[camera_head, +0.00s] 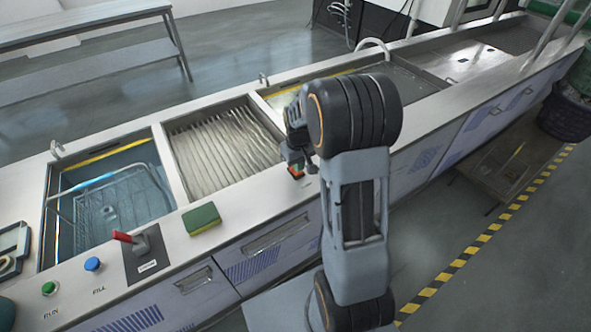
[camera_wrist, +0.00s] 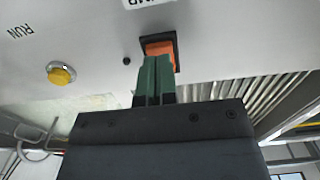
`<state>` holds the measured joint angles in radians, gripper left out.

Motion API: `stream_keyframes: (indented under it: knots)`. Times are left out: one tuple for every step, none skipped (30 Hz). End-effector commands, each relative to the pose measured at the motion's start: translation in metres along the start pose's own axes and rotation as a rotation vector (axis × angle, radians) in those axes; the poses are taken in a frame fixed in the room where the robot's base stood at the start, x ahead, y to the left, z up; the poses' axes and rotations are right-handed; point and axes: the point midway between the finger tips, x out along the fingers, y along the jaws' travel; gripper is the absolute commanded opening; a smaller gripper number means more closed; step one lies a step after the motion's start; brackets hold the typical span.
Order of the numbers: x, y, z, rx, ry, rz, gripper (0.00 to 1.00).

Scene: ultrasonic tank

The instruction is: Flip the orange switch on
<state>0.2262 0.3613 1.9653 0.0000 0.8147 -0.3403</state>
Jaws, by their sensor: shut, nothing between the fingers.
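The orange switch (camera_wrist: 158,46) sits in a dark square frame on the counter panel in the wrist view. In the head view a small orange patch of the switch (camera_head: 297,174) shows on the counter's front ledge, just below my gripper (camera_head: 309,166). In the wrist view the green fingers of my gripper (camera_wrist: 157,62) are together and empty. Their tips overlap the lower edge of the switch; I cannot tell whether they touch it. The fingers hide part of the switch, and whether it is on or off is unclear.
A yellow button (camera_wrist: 61,74) is left of the switch in the wrist view. Open tanks (camera_head: 50,215) lie behind the ledge.

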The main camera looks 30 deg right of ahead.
Motion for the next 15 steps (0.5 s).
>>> stream_keyframes:
  knots:
    - [0.0016, 0.0000, 0.0001, 0.000, 0.000, 0.000, 0.00]
    - [0.0020, 0.0000, 0.0001, 0.000, 0.000, 0.000, 0.00]
    - [0.0026, 0.0000, 0.0001, 0.000, 0.000, 0.000, 0.00]
    - [0.0031, 0.0000, 0.0001, 0.000, 0.000, 0.000, 0.00]
    - [0.0035, 0.0000, 0.0001, 0.000, 0.000, 0.000, 0.00]
    - [0.0041, 0.0000, 0.0001, 0.000, 0.000, 0.000, 0.00]
    - [0.0046, 0.0000, 0.0001, 0.000, 0.000, 0.000, 0.00]
    - [0.0050, 0.0000, 0.0001, 0.000, 0.000, 0.000, 0.00]
    - [0.0056, 0.0000, 0.0001, 0.000, -0.001, 0.000, 0.00]
    - [0.0061, 0.0000, 0.0001, 0.000, -0.001, 0.000, 0.00]
    - [0.0066, 0.0000, 0.0001, 0.000, -0.001, 0.000, 0.00]
    - [0.0072, 0.0000, 0.0001, 0.000, -0.001, 0.000, 0.00]
    - [0.0076, 0.0000, 0.0001, 0.000, -0.001, 0.000, 0.00]
    - [0.0081, -0.0001, 0.0001, 0.000, -0.001, 0.000, 0.00]
    - [0.0087, -0.0001, 0.0001, 0.000, -0.001, 0.000, 0.00]
